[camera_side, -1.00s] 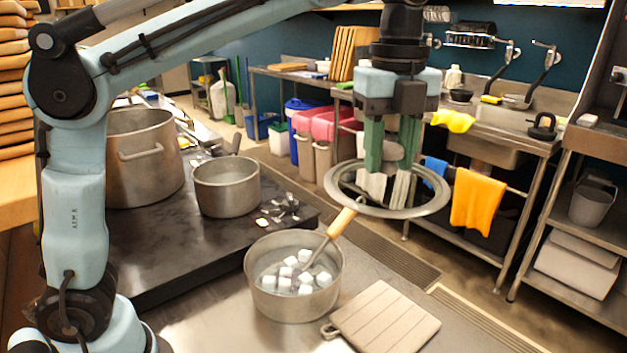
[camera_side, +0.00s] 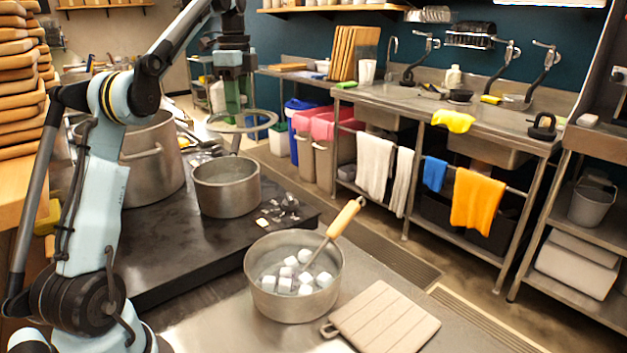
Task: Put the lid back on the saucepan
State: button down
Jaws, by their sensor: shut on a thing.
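The lid (camera_side: 266,125) is a round glass disc with a wide metal rim. My gripper (camera_side: 234,112) is shut on its middle and holds it in the air, roughly level. The grip point is partly hidden by the fingers. A grey metal saucepan (camera_side: 227,192) stands on the dark cooktop, open and apparently empty, with a dark handle pointing to the back. In the picture the lid shows above the saucepan's rim, apart from it. Another metal pan (camera_side: 293,303) stands in front on the steel counter, holding white cubes and a wooden-handled utensil (camera_side: 345,217).
A tall stockpot (camera_side: 152,172) stands left of the saucepan on the cooktop (camera_side: 160,250). Small metal and pale bits (camera_side: 280,210) lie to its right. A quilted pad (camera_side: 385,318) lies at the front right. A sink bench (camera_side: 440,110) with towels stands behind.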

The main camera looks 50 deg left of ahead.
aim_at(220, 120)
jog(key=shift+n, duration=0.7)
jog(key=s+a, duration=0.2)
jog(key=a, duration=0.1)
jog(key=s+a+f, duration=0.1)
jog(key=shift+a, duration=0.4)
notch_tip(220, 120, down, 11)
jog(key=shift+r, duration=0.15)
jog(key=shift+f, duration=0.45)
dwell(1.9)
grip_release()
dwell(0.6)
dwell(0.4)
jog(key=shift+r, duration=3.55)
